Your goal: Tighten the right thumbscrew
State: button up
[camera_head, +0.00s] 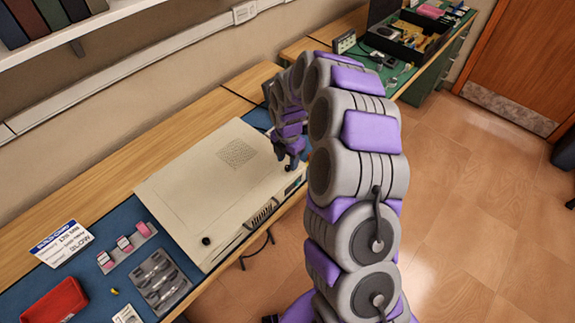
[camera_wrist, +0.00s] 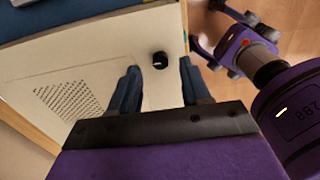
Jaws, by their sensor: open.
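A flat beige computer case (camera_head: 200,205) lies on the blue mat of the bench. A black thumbscrew (camera_head: 206,241) sits on its near left corner. My gripper (camera_head: 291,163) is over the case's right end, pointing down. In the wrist view a black thumbscrew (camera_wrist: 160,60), the right one, stands on the case (camera_wrist: 95,65) near its edge. My gripper's two blue-grey fingers (camera_wrist: 160,70) are open, one on each side of it in the picture. I cannot tell their height above it. In the head view my gripper and arm hide this screw.
Left on the bench are a red container (camera_head: 55,303), a grey tray (camera_head: 160,282), pink-topped items (camera_head: 125,243) and a printed sign (camera_head: 62,243). A dark box of parts (camera_head: 410,42) stands at the back right. Open floor (camera_head: 480,190) lies on the right.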

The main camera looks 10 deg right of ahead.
aim_at(288, 169)
jog(key=shift+f, duration=1.4)
grip_shut()
